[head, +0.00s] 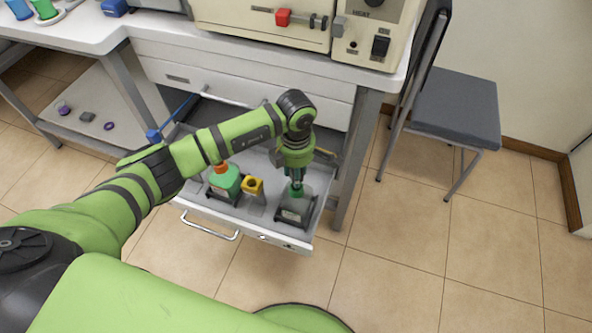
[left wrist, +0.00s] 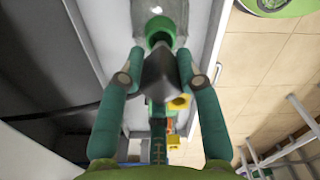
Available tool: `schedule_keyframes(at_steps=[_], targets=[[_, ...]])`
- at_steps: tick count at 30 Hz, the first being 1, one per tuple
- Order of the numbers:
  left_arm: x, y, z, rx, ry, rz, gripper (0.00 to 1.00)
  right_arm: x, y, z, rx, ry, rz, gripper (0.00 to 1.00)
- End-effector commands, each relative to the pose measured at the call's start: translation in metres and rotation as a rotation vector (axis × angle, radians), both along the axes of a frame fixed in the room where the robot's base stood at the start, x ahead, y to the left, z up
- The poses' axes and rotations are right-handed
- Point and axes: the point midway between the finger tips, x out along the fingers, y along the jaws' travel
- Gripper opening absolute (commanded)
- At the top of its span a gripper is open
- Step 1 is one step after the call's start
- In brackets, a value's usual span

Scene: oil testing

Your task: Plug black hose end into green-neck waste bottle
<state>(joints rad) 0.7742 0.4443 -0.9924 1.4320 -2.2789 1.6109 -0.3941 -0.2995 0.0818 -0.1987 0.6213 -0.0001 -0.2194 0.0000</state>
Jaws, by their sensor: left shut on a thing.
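The green-neck waste bottle (head: 293,208) is clear and stands in a dark holder at the right end of the open drawer. My left gripper (head: 297,183) points down just above its neck. In the left wrist view the gripper (left wrist: 160,62) is shut on the dark hose end (left wrist: 158,78), which lies between the two fingers. The black hose (left wrist: 65,111) trails off to the left. The hose end overlaps the edge of the green neck (left wrist: 157,28); I cannot tell whether it touches or enters the opening. My right gripper is not in view.
The drawer (head: 268,235) also holds a green bottle with an orange cap (head: 226,181) and a yellow-topped container (head: 253,188), left of the waste bottle. The bench (head: 150,38) with instruments is above. A chair (head: 455,105) stands right; the floor in front is clear.

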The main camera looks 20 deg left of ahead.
Motion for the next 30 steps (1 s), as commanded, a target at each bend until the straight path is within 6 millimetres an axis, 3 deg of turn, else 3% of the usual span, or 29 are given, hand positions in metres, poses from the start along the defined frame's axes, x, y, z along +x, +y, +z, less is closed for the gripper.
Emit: schedule_keyframes(at_steps=[30], targets=[[0.0009, 0.0001, -0.0038, 0.000, -0.002, 0.000, 0.05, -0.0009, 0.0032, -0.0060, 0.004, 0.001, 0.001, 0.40]])
